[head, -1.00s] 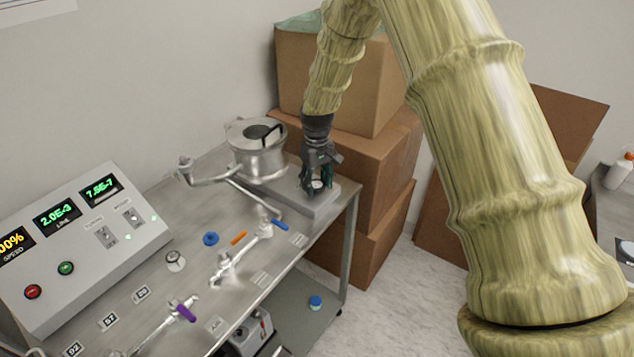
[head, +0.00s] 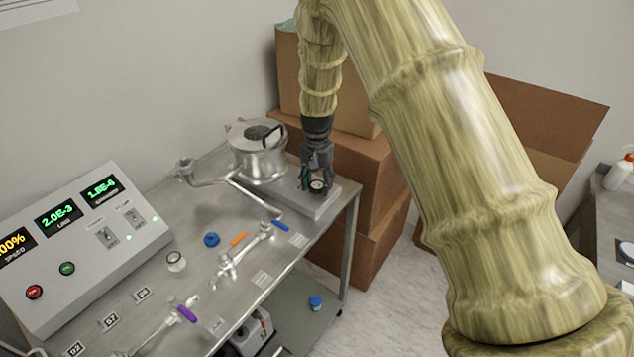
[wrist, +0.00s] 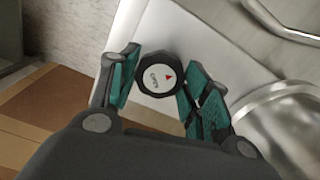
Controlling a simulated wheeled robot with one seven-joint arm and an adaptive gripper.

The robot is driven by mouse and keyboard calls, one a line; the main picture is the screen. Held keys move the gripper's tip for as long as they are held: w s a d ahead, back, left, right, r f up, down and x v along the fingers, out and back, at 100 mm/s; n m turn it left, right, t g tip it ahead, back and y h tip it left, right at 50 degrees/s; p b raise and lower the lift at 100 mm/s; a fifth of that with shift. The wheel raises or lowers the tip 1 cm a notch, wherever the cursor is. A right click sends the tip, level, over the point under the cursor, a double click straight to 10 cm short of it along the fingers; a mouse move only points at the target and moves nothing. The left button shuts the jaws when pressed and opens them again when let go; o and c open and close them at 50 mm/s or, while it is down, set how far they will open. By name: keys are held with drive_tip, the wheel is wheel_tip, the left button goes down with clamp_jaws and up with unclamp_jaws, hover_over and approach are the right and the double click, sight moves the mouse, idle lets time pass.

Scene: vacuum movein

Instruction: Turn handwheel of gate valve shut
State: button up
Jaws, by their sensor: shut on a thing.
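In the head view the handwheel (head: 317,186) sits at the right end of the grey gate valve body (head: 312,207), at the far right of the bench. My gripper (wrist: 160,78) is shut on the handwheel, with teal finger pads on its left and lower right sides. In the head view my gripper (head: 316,178) points down from above, hiding part of the wheel.
A metal chamber (head: 258,160) stands just left of the valve. Cardboard boxes (head: 365,165) stand close behind it. Small valves with coloured handles (head: 245,238) and a blue cap (head: 211,240) are in front.

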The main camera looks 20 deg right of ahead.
sight(317, 185)
drive_tip(key=m, duration=0.4)
drive_tip(key=shift+w+r+m, duration=0.15)
drive_tip(key=shift+m, duration=0.15)
drive_tip(key=shift+m+p, duration=0.55)
drive_tip(key=shift+m, duration=1.65)
drive_tip(key=o, duration=1)
wheel_tip(317, 185, up, 12)
